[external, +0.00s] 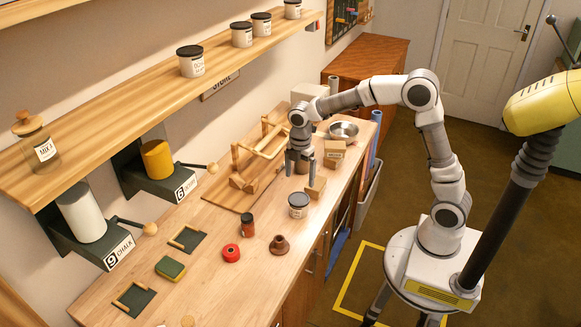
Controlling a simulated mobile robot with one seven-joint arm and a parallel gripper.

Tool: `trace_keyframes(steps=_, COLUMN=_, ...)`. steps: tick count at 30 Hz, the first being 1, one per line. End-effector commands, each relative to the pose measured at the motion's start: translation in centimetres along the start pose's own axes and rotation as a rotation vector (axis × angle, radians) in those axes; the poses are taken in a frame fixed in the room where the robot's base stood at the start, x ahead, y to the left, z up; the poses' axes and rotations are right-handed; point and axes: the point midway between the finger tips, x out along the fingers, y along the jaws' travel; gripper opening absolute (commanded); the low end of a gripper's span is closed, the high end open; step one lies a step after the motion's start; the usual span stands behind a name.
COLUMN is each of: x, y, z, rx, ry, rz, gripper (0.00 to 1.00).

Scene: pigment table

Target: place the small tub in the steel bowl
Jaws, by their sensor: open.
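The small tub (298,206), white with a dark lid and a label, stands upright on the wooden worktop near its right edge. The steel bowl (344,131) sits at the far end of the worktop, behind a cardboard-coloured box, and looks empty from here. My gripper (299,171) points down over the worktop, between the tub and the bowl. It is open, beyond the tub and apart from it. I cannot tell whether anything is between the fingers.
A brown box (334,153) stands just in front of the bowl, and a small wooden block (316,188) lies beside my gripper. A wooden frame (258,150) is to the left. A red round container (231,253), a dark red jar (247,224) and a brown cone-like piece (279,245) are nearer.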

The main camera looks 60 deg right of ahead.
Motion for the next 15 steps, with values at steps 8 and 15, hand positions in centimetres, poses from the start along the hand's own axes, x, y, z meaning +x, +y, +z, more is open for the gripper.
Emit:
trace_keyframes(steps=8, x=6.2, y=-0.1, z=0.0, rx=0.002, ry=-0.001, rz=-0.005, gripper=1.0)
trace_keyframes(steps=15, x=8.4, y=-0.1, z=0.0, rx=0.002, ry=0.0, rz=-0.001, gripper=1.0)
